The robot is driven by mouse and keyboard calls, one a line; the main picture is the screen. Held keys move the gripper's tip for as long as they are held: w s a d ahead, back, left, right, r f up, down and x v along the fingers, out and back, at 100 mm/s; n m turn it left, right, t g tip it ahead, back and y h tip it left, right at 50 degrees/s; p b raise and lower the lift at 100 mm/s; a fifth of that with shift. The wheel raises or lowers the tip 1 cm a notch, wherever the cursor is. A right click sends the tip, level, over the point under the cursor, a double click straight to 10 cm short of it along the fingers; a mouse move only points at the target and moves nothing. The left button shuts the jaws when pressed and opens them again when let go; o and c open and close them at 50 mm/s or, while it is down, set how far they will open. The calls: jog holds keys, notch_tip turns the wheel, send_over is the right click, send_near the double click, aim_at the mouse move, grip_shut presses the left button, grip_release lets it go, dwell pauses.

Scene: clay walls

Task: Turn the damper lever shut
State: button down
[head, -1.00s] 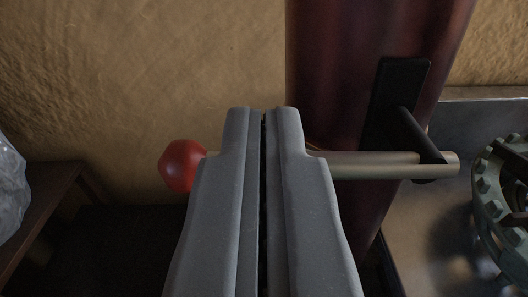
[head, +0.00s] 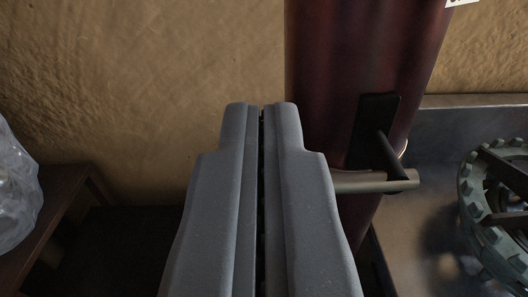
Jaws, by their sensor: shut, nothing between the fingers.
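The damper lever (head: 375,182) is a pale metal rod on a black bracket (head: 372,130) fixed to a dark red pipe (head: 365,50). Its right end shows beside the pipe; the rest, with its red knob, is hidden behind my gripper. My gripper (head: 262,110) is grey, its two fingers pressed together with nothing between them. It points at the wall and pipe and overlaps the lever in the view. I cannot tell whether it touches the rod.
A rough clay wall (head: 140,80) fills the back. A glass vessel (head: 15,190) stands on a brown wooden stand (head: 60,205) at the left. A metal surface (head: 440,205) with a green studded ring (head: 475,215) is at the right. A white label (head: 460,2) shows at the top right.

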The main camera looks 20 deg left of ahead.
jog(key=f+v, duration=0.1)
jog(key=v, duration=0.8)
jog(key=s+d+r+m+h, duration=0.1)
jog(key=s+d+r, duration=0.2)
jog(key=d+r, duration=0.45)
jog(key=s+d+r+h, duration=0.15)
jog(key=d+r, duration=0.25)
jog(key=r, duration=0.7)
jog(key=s+d+r+m+g+h, duration=0.1)
jog(key=s+d+r, duration=1.2)
jog(key=s, duration=0.4)
jog(key=shift+s+d+r+h+p, duration=0.25)
jog(key=shift+d+r+h+p, duration=0.1)
jog(key=shift+r, duration=0.3)
jog(key=shift+r, duration=0.15)
